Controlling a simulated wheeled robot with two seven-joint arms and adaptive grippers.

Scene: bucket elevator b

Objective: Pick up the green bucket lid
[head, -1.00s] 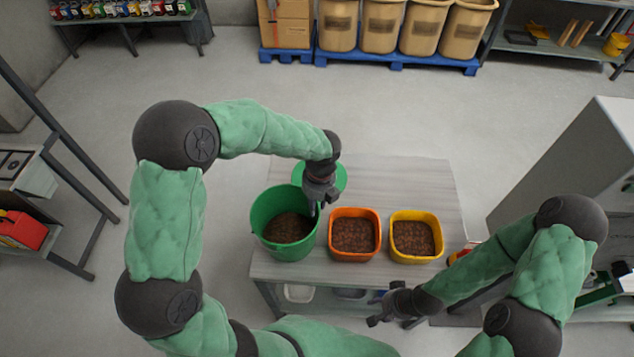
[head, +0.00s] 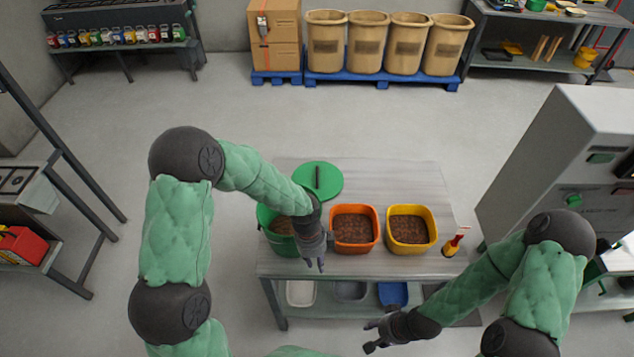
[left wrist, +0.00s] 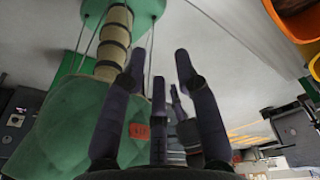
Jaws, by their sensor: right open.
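The green bucket lid (head: 332,184), round with a dark bar handle, lies flat on the table behind the green bucket (head: 268,236) in the head view. My left gripper (head: 320,264) is over the table's front part, right of the bucket and in front of the lid, not touching the lid. In the left wrist view its fingers (left wrist: 160,68) are apart with nothing between them. My left forearm hides part of the bucket, which holds brown material. My right gripper (head: 370,336) is open and empty in front of the table.
An orange container (head: 354,247) and a yellow container (head: 408,249), both with brown contents, stand right of the bucket. A red and yellow tool (head: 454,242) is at the table's right edge. A grey cabinet (head: 545,150) stands to the right. The table (head: 390,176) behind the containers is clear.

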